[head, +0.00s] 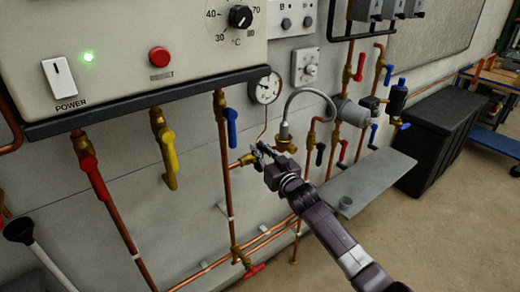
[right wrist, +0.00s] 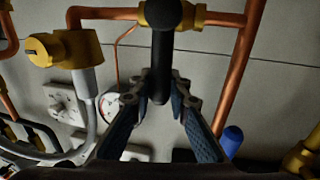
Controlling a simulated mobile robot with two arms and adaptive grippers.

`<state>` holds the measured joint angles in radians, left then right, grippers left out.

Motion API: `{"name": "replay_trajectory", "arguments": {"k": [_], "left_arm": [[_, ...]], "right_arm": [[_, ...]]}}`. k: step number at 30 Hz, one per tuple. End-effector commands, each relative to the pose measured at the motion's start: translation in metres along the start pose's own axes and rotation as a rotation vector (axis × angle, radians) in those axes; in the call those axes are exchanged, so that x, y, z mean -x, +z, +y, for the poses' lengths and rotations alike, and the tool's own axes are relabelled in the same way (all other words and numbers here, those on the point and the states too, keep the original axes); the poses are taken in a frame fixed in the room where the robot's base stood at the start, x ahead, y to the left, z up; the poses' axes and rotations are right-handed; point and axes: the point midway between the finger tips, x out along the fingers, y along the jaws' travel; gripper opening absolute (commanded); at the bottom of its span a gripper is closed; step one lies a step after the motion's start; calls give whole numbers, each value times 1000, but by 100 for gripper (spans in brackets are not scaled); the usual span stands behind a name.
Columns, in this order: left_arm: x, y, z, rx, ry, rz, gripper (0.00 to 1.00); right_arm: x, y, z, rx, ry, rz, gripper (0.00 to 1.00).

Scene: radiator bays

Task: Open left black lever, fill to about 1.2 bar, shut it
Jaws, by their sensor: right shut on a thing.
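My right gripper (head: 262,153) is in front of the wall pipework, below the pressure gauge (head: 265,88). In the right wrist view its fingers (right wrist: 160,90) are on both sides of the left black lever (right wrist: 162,62), shut on it. In that view the lever runs across the horizontal copper pipe with its brass valve. In the head view the gripper hides this lever. The grey filling hose (head: 308,92) arches from a brass fitting to the right. Another black lever (head: 320,153) hangs at its right side. The gauge reading is too small to tell. My left gripper is not in view.
The boiler casing (head: 120,45) overhangs at the upper left. Red (head: 90,165), yellow (head: 168,152) and blue (head: 232,127) levers are on nearby pipes. A grey shelf (head: 370,180) juts out at the right, before a black chest (head: 440,140). The floor at the lower right is free.

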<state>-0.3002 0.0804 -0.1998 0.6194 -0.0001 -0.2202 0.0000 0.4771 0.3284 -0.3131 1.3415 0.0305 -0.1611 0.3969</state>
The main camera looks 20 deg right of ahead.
Motion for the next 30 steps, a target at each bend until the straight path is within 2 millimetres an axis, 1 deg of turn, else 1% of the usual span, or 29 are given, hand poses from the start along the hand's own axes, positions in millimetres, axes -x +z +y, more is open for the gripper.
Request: {"name": "replay_trajectory", "arguments": {"k": [6,11,30], "left_arm": [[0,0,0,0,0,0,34],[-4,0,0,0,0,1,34],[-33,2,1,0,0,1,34]], "right_arm": [[0,1,0,4,0,0,0],[1,2,-3,40,0,7,0],[6,10,-31,415,0,82,0]]}}
